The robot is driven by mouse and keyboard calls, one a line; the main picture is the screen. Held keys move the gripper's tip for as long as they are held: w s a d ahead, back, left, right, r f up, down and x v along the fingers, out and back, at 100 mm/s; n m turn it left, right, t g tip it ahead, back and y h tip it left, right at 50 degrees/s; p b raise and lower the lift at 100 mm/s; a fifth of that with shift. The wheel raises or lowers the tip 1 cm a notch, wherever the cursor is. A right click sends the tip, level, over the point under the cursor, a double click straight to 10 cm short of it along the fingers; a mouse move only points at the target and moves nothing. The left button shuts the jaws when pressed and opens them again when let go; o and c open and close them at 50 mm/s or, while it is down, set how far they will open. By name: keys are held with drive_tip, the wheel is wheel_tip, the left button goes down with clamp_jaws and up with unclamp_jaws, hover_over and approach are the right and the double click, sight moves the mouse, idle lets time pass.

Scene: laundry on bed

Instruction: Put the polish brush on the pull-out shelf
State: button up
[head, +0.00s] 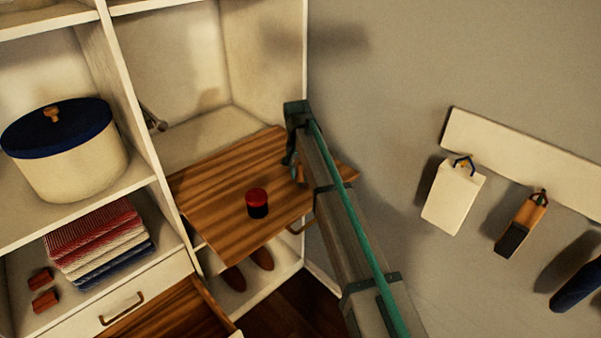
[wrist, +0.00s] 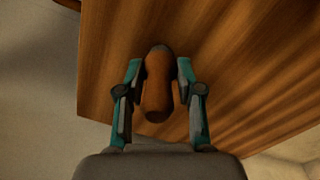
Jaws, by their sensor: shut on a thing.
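The polish brush (wrist: 158,85) shows in the wrist view as a rounded orange-brown piece between the two fingers. My gripper (wrist: 158,80) is shut on it, with a finger on each side. The pull-out shelf (head: 215,195) is a striped wooden board, pulled out of the cabinet. In the head view my gripper (head: 293,165) is over the right part of the shelf, and only a small bit of the brush (head: 299,174) shows below it. The shelf also fills much of the wrist view (wrist: 235,60) beneath the brush. I cannot tell whether the brush touches the shelf.
A red-topped dark tin (head: 257,203) stands on the middle of the shelf. The shelf's left and back parts are clear. Brown shoes (head: 262,258) sit below it. An open drawer (head: 175,315) is at lower left. A grey wall with hanging brushes (head: 521,224) is at right.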

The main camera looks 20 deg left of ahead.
drive_tip(key=o, duration=0.9)
drive_tip(key=shift+f, duration=0.1)
drive_tip(key=shift+o, duration=0.2)
drive_tip(key=r+b, duration=0.1)
drive_tip(key=r, duration=0.2)
drive_tip(key=r+b, duration=0.1)
drive_tip(key=r, duration=0.3)
drive_tip(key=r+b, duration=0.1)
drive_tip(key=r, duration=0.3)
drive_tip(key=shift+a+r, duration=0.2)
drive_tip(key=shift+a, duration=0.1)
drive_tip(key=shift+r, duration=0.45)
